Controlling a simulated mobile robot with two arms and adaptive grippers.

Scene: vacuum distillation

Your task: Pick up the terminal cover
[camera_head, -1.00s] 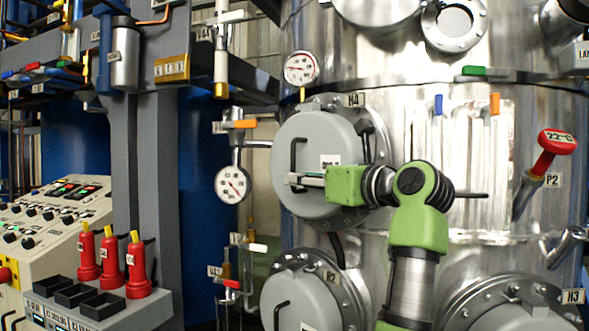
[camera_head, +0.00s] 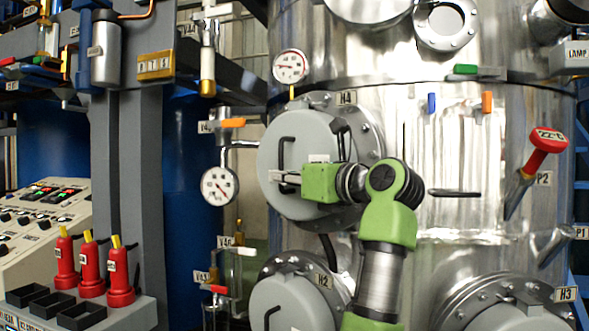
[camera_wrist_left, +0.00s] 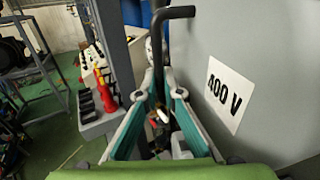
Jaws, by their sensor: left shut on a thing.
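The terminal cover (camera_head: 310,130) is a round grey lid with a black bar handle (camera_head: 284,150), on the tank flange marked H4. In the left wrist view the cover (camera_wrist_left: 260,50) fills the right side, with a "400 V" label (camera_wrist_left: 228,92) and the handle (camera_wrist_left: 160,40) standing out from it. My left gripper (camera_head: 278,177) is in front of the cover at the lower end of the handle. In the wrist view my left fingers (camera_wrist_left: 158,84) converge and are shut on the handle; the exact contact is partly hidden. My right gripper is not in view.
A pressure gauge (camera_head: 220,186) and valves stand left of the cover, with another gauge (camera_head: 290,66) above. Grey lids H2 (camera_head: 290,300) and H3 (camera_head: 510,310) are below. Red bottles (camera_head: 118,275), black trays (camera_head: 82,314) and a control panel (camera_head: 40,215) are at left.

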